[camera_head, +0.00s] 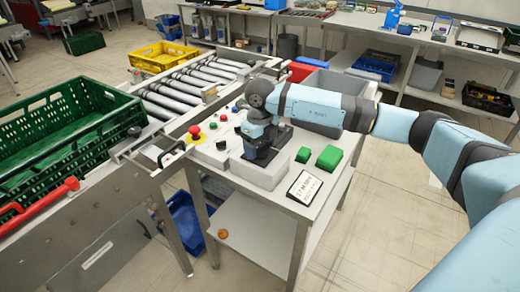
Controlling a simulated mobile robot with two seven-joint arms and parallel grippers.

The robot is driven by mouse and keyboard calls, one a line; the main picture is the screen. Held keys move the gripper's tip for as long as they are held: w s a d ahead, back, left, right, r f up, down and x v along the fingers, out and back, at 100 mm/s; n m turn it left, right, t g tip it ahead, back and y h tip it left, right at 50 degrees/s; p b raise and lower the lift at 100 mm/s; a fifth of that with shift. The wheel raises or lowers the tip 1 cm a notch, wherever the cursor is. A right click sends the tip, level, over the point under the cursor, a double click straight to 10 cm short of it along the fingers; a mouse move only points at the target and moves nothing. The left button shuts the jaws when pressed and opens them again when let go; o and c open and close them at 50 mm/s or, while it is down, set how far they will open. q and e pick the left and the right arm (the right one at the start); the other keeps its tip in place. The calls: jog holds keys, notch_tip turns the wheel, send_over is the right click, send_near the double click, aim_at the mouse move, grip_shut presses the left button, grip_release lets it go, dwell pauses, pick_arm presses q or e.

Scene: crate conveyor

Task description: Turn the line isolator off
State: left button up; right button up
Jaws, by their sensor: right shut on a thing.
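My right gripper (264,150) points down over a light grey box (262,178) on the small control table. It is shut on the line isolator's handle, which its fingers and wrist hide almost entirely. I cannot tell which way the handle is turned. My left gripper is not in view.
A red mushroom button (194,130) on a yellow base, a black knob (221,145) and small coloured buttons sit left of the gripper. Green blocks (329,158) and a label card (304,187) lie to its right. A green crate (60,125) stands on the conveyor at left.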

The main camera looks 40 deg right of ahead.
aim_at(259, 146)
jog(key=shift+n+b, duration=0.35)
jog(key=shift+n, duration=0.75)
jog(key=shift+r, duration=0.1)
jog(key=o, duration=0.9)
notch_tip(259, 146, up, 14)
jog(key=shift+f+b, duration=0.15)
jog(key=shift+b, duration=0.15)
jog(key=shift+a, duration=0.1)
